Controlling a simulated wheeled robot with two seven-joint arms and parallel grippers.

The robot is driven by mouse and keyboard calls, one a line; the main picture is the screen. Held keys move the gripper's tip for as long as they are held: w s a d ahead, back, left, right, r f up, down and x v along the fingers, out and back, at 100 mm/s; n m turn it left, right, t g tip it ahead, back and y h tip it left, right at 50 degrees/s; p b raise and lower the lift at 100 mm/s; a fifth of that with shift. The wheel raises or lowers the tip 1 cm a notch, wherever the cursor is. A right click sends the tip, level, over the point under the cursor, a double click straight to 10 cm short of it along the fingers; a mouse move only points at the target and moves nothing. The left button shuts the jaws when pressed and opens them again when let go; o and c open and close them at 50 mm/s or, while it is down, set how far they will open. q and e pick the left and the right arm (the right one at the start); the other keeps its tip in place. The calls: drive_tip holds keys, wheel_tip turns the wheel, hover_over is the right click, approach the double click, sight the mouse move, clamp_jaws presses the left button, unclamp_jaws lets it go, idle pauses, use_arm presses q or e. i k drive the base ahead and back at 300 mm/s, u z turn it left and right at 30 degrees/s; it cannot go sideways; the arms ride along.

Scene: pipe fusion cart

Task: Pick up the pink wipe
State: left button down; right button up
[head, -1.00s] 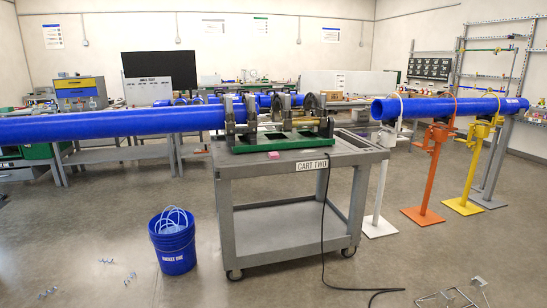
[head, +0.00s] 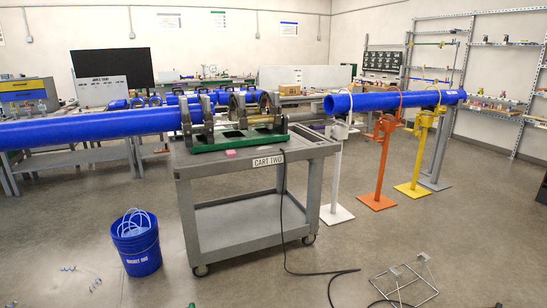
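The pink wipe (head: 231,153) is a small flat pink piece in the head view. It lies on the top of the grey cart (head: 205,168), near the front edge and just in front of the green base of the fusion machine (head: 237,138). Nothing touches it from above. Neither of my grippers shows clearly in the head view.
A long blue pipe (head: 90,127) runs left from the machine. Another blue pipe (head: 390,102) rests on white, orange and yellow stands at the right. A blue bucket (head: 136,243) stands on the floor left of the cart. A black cable (head: 283,215) hangs down the cart's front onto the floor.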

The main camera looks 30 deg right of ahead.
sight(229, 153)
drive_tip(key=z, duration=2.95)
drive_tip(key=i, duration=0.15)
drive_tip(key=u, duration=1.75)
drive_tip(key=i, duration=2.35)
drive_tip(key=u, duration=1.3)
drive_tip(key=i, duration=1.25)
drive_tip(key=u, duration=0.8)
